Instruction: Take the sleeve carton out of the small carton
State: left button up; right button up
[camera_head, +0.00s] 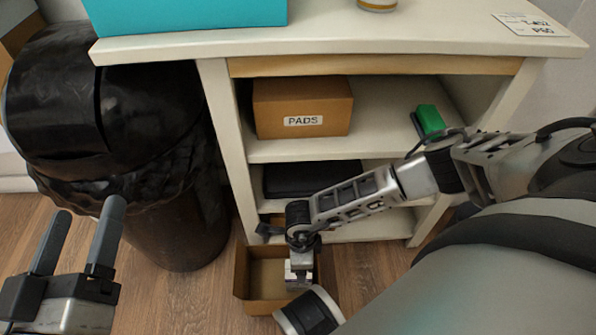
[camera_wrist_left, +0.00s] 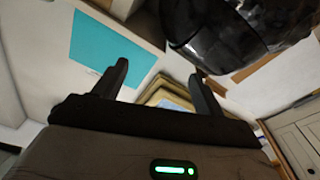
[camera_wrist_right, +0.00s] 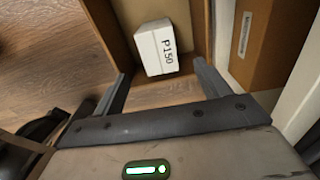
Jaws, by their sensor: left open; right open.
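The small carton (camera_head: 243,285) is an open brown box on the floor in front of the shelf unit; its inner wall also shows in the right wrist view (camera_wrist_right: 118,48). The sleeve carton (camera_wrist_right: 162,48) is a white box marked P150, lying in it near one side. My right gripper (camera_wrist_right: 164,72) is open, its fingers spread toward the sleeve carton with no grip on it. In the head view my right arm covers part of the small carton, and I cannot tell the fingertips there. My left gripper (camera_head: 90,208) is open and empty at the left.
A white shelf unit (camera_head: 340,50) stands behind, holding a PADS carton (camera_head: 302,108), a green object (camera_head: 430,120) and a dark item (camera_head: 312,180). A teal box (camera_head: 190,15) sits on top. A black bin (camera_head: 160,190) stands at left.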

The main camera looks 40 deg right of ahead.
notch_tip(320, 180, down, 2)
jog(key=shift+b, duration=0.3)
jog(key=shift+a+f+b, duration=0.1)
jog(key=shift+f+b, duration=0.25)
jog(key=shift+f, duration=0.15)
jog(key=f+b, duration=0.1)
jog(key=f, duration=0.1)
jog(key=f+b, duration=0.2)
jog(key=shift+w+a, duration=0.15)
jog(key=shift+a, duration=0.05)
jog(key=shift+f, duration=0.1)
jog(key=c, duration=1.1)
pick_arm(q)
notch_tip(320, 180, up, 8)
jog(key=m+t+h, duration=0.2)
jog(key=m+h, duration=0.5)
jog(key=m, duration=0.2)
jog(key=shift+s+r+m+t, duration=0.25)
jog(key=shift+s+m+t, duration=0.05)
jog(key=shift+s, duration=0.15)
pick_arm(e)
jog(key=shift+c, duration=0.2)
